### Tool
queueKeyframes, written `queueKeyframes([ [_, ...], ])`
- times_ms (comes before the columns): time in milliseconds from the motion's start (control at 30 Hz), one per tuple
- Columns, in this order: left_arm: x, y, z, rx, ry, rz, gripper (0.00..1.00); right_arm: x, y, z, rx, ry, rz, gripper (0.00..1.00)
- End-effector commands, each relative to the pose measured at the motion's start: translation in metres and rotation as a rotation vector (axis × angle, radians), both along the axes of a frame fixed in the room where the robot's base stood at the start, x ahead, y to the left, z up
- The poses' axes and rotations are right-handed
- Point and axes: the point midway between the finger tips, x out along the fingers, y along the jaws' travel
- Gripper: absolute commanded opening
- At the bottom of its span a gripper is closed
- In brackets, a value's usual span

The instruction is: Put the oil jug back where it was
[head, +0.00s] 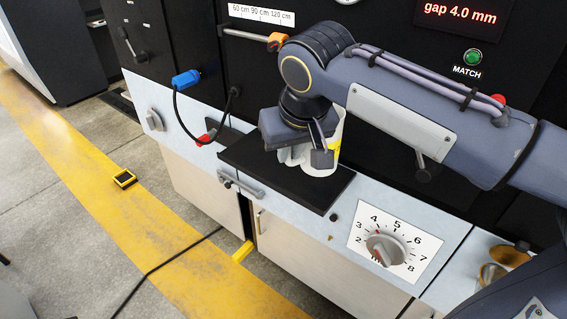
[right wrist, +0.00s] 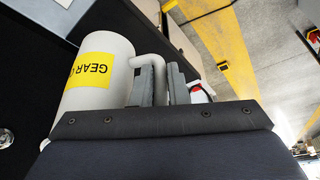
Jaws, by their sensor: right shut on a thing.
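The oil jug (head: 331,166) is white with a yellow label and is over the black shelf on the machine front in the head view. It is partly hidden behind my right gripper (head: 318,145). In the right wrist view the jug (right wrist: 110,68) shows its yellow label reading "GEAR", and its handle runs between the fingers of the right gripper (right wrist: 161,80), which is shut on it. The jug looks about upright in the head view. I cannot tell whether its base touches the black shelf (head: 270,183). My left gripper is not in view.
A numbered dial (head: 384,250) is right of the shelf on the pale ledge. A blue connector (head: 186,79) with a black cable hangs at left. A green MATCH button (head: 473,57) is at upper right. A brass-coloured cup (head: 492,273) stands at lower right.

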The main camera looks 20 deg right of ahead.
Motion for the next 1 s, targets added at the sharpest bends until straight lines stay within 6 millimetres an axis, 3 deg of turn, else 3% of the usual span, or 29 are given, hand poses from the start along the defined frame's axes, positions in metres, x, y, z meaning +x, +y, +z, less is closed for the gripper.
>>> queueKeyframes([
  [67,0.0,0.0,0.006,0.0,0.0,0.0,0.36,0.02,0.0,-0.008,-0.003,0.004,-0.001,0.0],
  [300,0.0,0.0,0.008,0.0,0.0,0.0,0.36,0.05,0.0,-0.048,-0.001,0.0,0.001,0.0],
  [533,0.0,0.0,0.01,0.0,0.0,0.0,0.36,0.063,0.0,-0.064,-0.001,0.0,0.001,0.0],
  [733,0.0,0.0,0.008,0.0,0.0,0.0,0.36,0.065,0.0,-0.092,-0.002,0.0,0.001,0.0],
  [1000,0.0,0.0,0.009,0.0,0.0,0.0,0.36,0.065,0.0,-0.096,0.0,-0.003,0.001,0.0],
])
